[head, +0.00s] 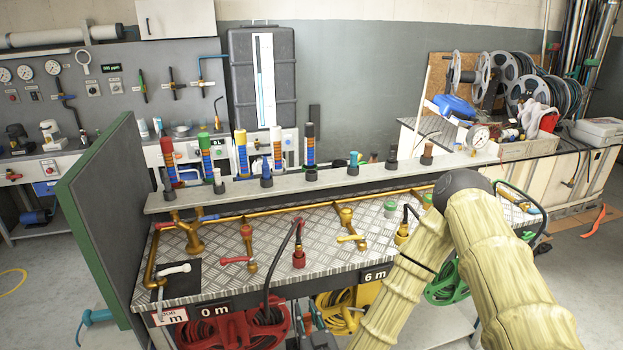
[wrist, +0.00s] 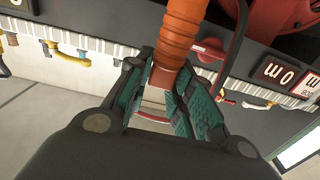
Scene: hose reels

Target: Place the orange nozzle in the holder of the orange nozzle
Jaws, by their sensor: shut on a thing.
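The orange nozzle (wrist: 179,35) is a ribbed orange cylinder in the wrist view, with a smoother square-looking end between the fingers. My gripper (wrist: 160,92), with dark green pads, is shut on this end. The nozzle runs up and out of the top of the wrist view, so its far end is hidden. The gripper and the held nozzle do not show in the head view. A row of holders stands on the raised grey shelf (head: 330,181) in the head view. A brownish-orange holder (head: 427,154) is near its right end; I cannot tell whether it is the orange nozzle's.
Brass pipes, valves and a bent black hose (head: 285,245) stand before the shelf. Reels hang below.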

